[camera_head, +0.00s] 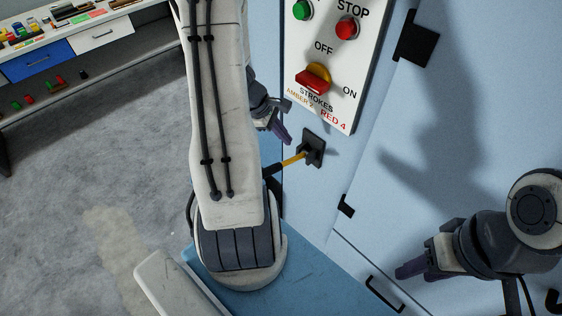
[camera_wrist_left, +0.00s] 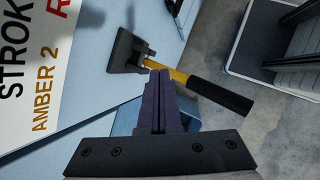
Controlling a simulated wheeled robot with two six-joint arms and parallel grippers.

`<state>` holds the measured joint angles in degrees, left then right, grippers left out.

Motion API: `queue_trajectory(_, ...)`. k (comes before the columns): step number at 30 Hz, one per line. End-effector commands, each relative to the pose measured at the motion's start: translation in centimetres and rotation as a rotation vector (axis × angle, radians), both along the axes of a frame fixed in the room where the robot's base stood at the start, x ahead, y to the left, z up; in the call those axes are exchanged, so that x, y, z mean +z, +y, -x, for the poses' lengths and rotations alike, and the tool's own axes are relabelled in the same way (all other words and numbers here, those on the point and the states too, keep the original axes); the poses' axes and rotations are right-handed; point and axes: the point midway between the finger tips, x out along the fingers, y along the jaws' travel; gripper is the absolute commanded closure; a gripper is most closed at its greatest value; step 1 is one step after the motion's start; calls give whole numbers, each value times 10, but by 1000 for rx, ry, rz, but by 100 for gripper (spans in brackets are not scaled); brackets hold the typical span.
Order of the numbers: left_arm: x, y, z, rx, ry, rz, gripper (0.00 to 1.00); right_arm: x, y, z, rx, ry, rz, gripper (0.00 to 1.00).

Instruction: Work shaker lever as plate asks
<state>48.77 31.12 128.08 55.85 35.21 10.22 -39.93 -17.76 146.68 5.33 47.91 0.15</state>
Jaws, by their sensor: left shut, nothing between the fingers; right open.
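The shaker lever (camera_head: 292,160) has a yellow shaft and a black grip and sticks out of a black square mount (camera_head: 312,147) on the blue cabinet. In the left wrist view the lever's black grip (camera_wrist_left: 221,96) points right and slightly down. The white plate (camera_head: 336,118) above reads "STROKES AMBER 2 RED 4". My left gripper (camera_head: 286,137) is shut and empty, close to the lever; its purple fingertips (camera_wrist_left: 162,76) overlap the lever's lower edge in the wrist view, and I cannot tell whether they touch. My right gripper (camera_head: 400,271) is open and empty at lower right, away from the lever.
The plate also carries a green button (camera_head: 302,9), a red STOP button (camera_head: 347,28) and a red-and-yellow OFF/ON switch (camera_head: 314,78). A black handle (camera_head: 383,295) is on the cabinet below. A workbench with a blue drawer (camera_head: 38,61) stands upper left; grey floor lies between.

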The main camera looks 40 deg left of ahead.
Motion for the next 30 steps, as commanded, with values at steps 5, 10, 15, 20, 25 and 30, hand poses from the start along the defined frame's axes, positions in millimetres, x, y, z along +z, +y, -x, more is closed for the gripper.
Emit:
queue_trajectory(5, 0, 0, 0, 0, 0, 0, 100, 0, 0, 0, 0, 0, 0, 54)
queue_trajectory(10, 0, 0, 0, 0, 0, 0, 100, 0, 0, 0, 0, 0, 0, 54)
queue_trajectory(15, 0, 0, 0, 0, 0, 0, 100, 0, 0, 0, 0, 0, 0, 54)
queue_trajectory(20, 0, 0, 0, 0, 0, 0, 100, 0, 0, 0, 0, 0, 0, 54)
queue_trajectory(25, 1, -5, -2, -21, -2, -4, 100, -1, 0, 0, 0, 0, 0, 54)
queue_trajectory(30, 13, -56, -15, -267, -26, -48, 100, -11, 0, 0, 0, 0, 0, 54)
